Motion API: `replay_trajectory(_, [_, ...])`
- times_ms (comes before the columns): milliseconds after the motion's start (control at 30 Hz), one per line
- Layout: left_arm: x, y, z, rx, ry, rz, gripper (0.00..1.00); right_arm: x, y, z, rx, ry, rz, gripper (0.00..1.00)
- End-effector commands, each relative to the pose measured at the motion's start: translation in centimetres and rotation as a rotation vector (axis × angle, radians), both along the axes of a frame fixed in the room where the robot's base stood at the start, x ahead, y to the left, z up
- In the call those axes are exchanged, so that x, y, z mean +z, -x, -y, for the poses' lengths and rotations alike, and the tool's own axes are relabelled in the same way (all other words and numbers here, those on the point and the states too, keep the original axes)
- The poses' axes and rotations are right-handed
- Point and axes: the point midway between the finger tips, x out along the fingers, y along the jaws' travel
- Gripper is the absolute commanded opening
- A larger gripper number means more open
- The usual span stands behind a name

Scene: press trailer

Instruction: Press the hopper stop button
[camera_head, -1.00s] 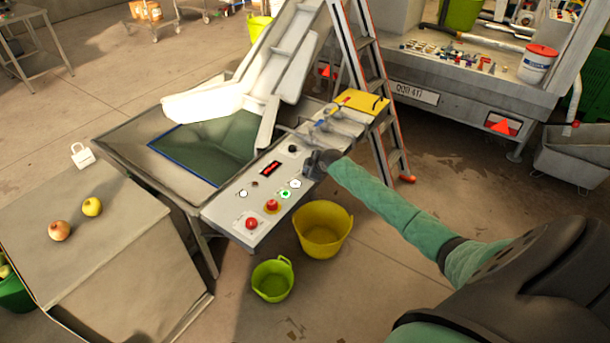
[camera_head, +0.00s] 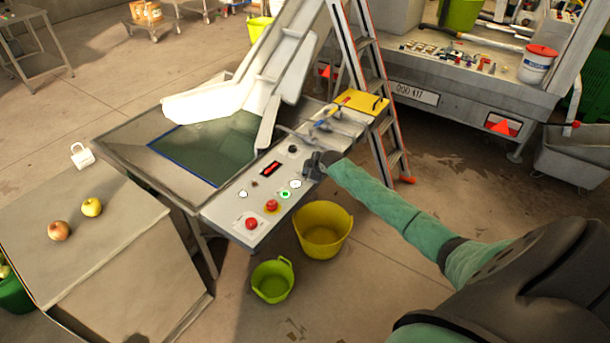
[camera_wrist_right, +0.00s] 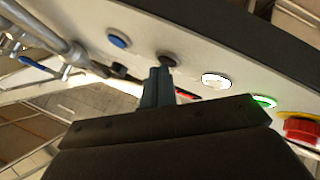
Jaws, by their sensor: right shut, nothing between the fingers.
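The control panel (camera_head: 228,210) carries several buttons. A red button (camera_head: 271,205) on a yellow ring, a second red button (camera_head: 251,223), a lit green button (camera_head: 285,194) and white buttons (camera_head: 296,184) show on it. Which one is the hopper stop I cannot tell, as the labels are too small to read. My right gripper (camera_head: 314,165) is shut and empty at the panel's right part. In the right wrist view, its fingertips (camera_wrist_right: 158,76) are close to a black button (camera_wrist_right: 167,59), between a blue button (camera_wrist_right: 119,40) and a white button (camera_wrist_right: 215,81); contact is unclear. My left gripper is out of view.
The panel is on the front edge of a metal hopper (camera_head: 120,150) with a white conveyor (camera_head: 270,85). Pipes and valves (camera_head: 330,122) are beside my right gripper, with a ladder (camera_head: 365,75) behind. A yellow tub (camera_head: 322,240) and a green tub (camera_head: 272,281) stand below.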

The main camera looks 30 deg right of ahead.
Motion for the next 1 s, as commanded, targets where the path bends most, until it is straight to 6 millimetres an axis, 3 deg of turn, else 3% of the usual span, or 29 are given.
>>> replay_trajectory(167, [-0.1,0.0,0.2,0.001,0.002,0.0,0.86,-0.2,0.0,0.0,0.0,0.0,0.0,0.0])
replay_trajectory(567, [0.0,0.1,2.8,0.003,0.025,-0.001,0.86,-0.2,0.0,0.0,0.0,0.0,-0.001,0.0])
replay_trajectory(1000, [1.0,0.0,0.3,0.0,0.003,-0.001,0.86,1.4,0.0,0.0,0.0,0.001,-0.001,0.0])
